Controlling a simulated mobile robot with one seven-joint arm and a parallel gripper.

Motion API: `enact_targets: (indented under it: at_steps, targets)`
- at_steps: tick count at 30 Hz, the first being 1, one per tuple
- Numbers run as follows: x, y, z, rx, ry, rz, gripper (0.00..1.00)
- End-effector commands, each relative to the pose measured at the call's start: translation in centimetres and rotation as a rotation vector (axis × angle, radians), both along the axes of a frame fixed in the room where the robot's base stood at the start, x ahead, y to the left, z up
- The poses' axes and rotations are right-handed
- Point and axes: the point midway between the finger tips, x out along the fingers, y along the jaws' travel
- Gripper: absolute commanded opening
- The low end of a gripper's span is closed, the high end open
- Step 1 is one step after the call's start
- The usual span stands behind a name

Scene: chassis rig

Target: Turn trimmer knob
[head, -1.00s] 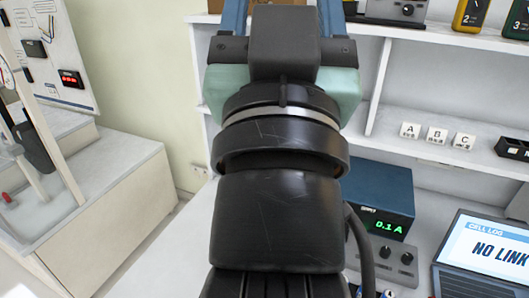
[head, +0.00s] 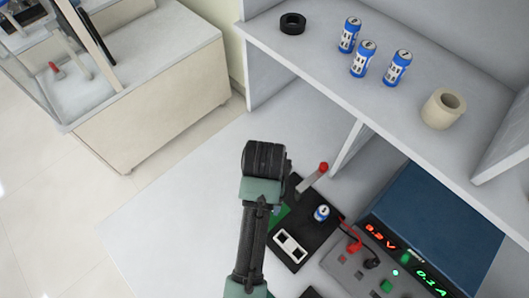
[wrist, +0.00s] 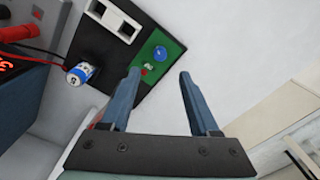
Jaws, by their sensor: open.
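The trimmer knob is a small blue knob (wrist: 159,53) on a green circuit board (wrist: 160,70) in the wrist view. Small red and white parts sit beside it. My gripper (wrist: 158,73) is open and empty, with its two blue-grey fingers apart. The knob appears between and beyond the fingertips, touching neither; the height gap is hard to judge. In the head view only a sliver of the green board (head: 283,213) shows beside my arm, which hides my fingers.
On the black base plate (head: 300,257) stand a white switch block (head: 290,246), a blue-and-white cell (head: 321,213) and a red-handled lever (head: 314,177). The power supply (head: 430,215) is to the right, under a shelf (head: 400,105). The bench to the left is clear.

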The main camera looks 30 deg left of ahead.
Motion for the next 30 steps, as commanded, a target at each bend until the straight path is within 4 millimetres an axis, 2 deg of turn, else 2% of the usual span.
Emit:
enact_targets:
  at_steps: [3,9,15,20,27,28,30]
  targets:
    - [-0.1,0.0,-2.7,-0.001,0.004,0.000,0.62]
    - [0.0,0.1,-6.8,0.000,0.000,0.000,0.62]
    - [0.1,0.1,-9.3,0.002,-0.003,0.000,0.62]
    - [0.1,0.1,-10.1,0.002,-0.005,0.000,0.62]
    - [0.1,0.1,-10.2,0.002,-0.006,0.000,0.62]
    - [0.1,0.1,-10.2,0.002,-0.006,0.000,0.60]
    - [0.1,0.1,-10.2,0.002,-0.006,0.000,0.47]
